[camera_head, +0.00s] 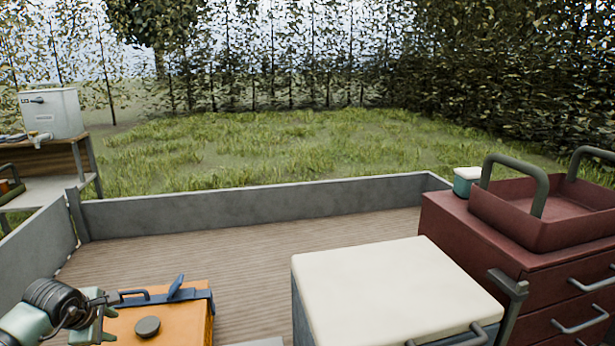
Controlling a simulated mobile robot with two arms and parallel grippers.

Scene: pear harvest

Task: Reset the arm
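My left arm comes in at the lower left corner, with a dark ribbed wrist and pale green parts. My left gripper (106,308) is at the left edge of an orange box (180,325), close to its dark handle. I cannot tell whether it touches the box, or whether its fingers are open or shut. My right gripper is not in view.
The orange box has a blue latch bar and a round dark knob. A white-lidded chest (395,285) stands in the middle right. Low grey walls (260,206) edge the wooden deck (230,250).

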